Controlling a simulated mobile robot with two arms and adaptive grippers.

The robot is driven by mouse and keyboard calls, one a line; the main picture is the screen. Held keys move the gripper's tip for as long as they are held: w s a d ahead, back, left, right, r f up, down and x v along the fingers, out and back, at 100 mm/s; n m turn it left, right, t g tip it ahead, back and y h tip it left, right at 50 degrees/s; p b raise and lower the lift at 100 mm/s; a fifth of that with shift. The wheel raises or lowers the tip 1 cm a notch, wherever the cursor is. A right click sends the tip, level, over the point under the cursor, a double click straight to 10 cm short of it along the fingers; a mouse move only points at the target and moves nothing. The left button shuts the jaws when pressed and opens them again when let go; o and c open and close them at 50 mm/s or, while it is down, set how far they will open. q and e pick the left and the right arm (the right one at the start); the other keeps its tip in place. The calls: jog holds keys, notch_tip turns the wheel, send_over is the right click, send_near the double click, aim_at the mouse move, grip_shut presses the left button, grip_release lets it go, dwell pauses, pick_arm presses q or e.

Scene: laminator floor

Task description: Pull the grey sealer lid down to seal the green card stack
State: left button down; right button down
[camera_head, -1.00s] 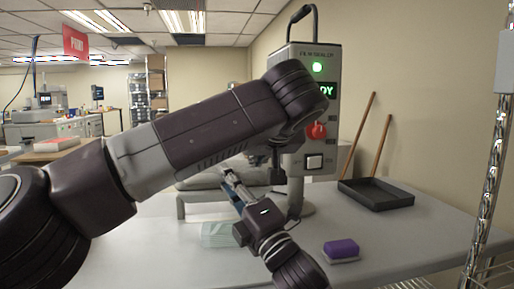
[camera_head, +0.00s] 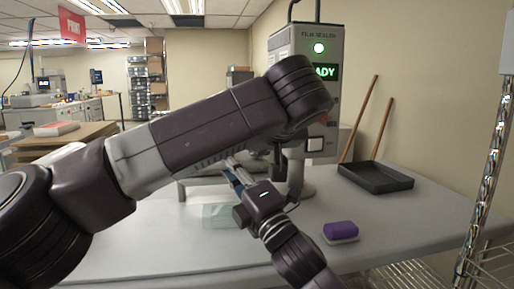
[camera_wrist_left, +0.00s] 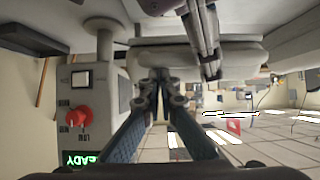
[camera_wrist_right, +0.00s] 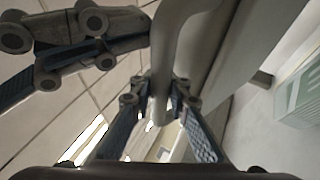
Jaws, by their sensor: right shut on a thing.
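The film sealer (camera_head: 318,80) stands on the table with a green light and a lit display. Its grey lid (camera_head: 190,171) is partly hidden behind my arms. A grey curved bar of the lid (camera_wrist_right: 163,60) passes between the fingers of my right gripper (camera_wrist_right: 157,98), which is shut on it. The pale green card stack (camera_head: 216,216) lies on the table below and shows at the right wrist view's right edge (camera_wrist_right: 300,92). My left gripper (camera_wrist_left: 157,82) is empty, its fingertips together, beside the sealer column and near my right gripper.
A purple-topped block (camera_head: 341,230) lies at the table's front right. A black tray (camera_head: 376,178) is behind it, near two wooden sticks (camera_head: 362,120). A chrome rack post (camera_head: 487,180) stands at the right. The table's front left is clear.

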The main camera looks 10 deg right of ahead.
jog(key=c, duration=2.2)
grip_release()
jog(key=shift+s+r, duration=0.15)
jog(key=shift+r, duration=0.45)
pick_arm(q)
jog(key=shift+s+f, duration=0.1)
jog(key=shift+f, duration=0.35)
pick_arm(e)
jog(key=shift+o, duration=0.2)
jog(key=shift+s+f, duration=0.1)
jog(key=shift+f, duration=0.05)
